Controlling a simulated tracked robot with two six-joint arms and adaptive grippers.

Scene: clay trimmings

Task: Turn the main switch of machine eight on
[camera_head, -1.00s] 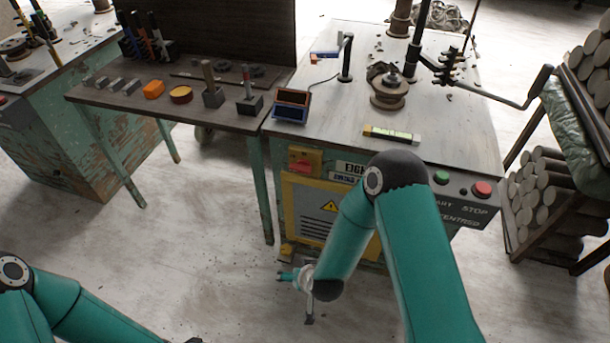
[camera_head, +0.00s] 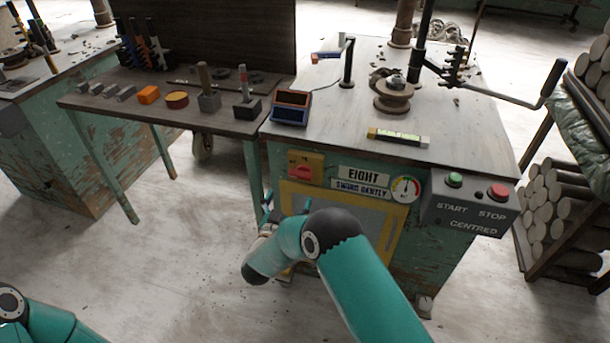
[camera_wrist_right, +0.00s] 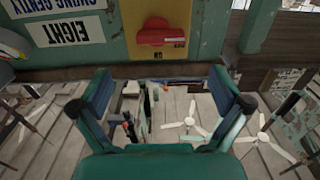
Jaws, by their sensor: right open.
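Machine eight's main switch is a red knob (camera_head: 302,172) on a yellow plate (camera_head: 317,162) on the front, left of the "EIGHT" label (camera_head: 363,174). In the right wrist view the picture is upside down; the red knob (camera_wrist_right: 163,36) lies crosswise on its yellow plate (camera_wrist_right: 150,12), with small marks beside it. My right gripper (camera_head: 267,213) is below and left of the switch in the head view, partly hidden by my arm. In the wrist view its fingers (camera_wrist_right: 160,88) are apart, with nothing between them. The knob is beyond the fingertips, untouched. My left gripper is out of view.
A round gauge (camera_head: 405,188) and a box with a green start button (camera_head: 455,180) and red stop button (camera_head: 498,191) are right of the labels. A side table (camera_head: 225,122) adjoins the machine on the left. A rack of clay logs (camera_head: 560,190) stands right.

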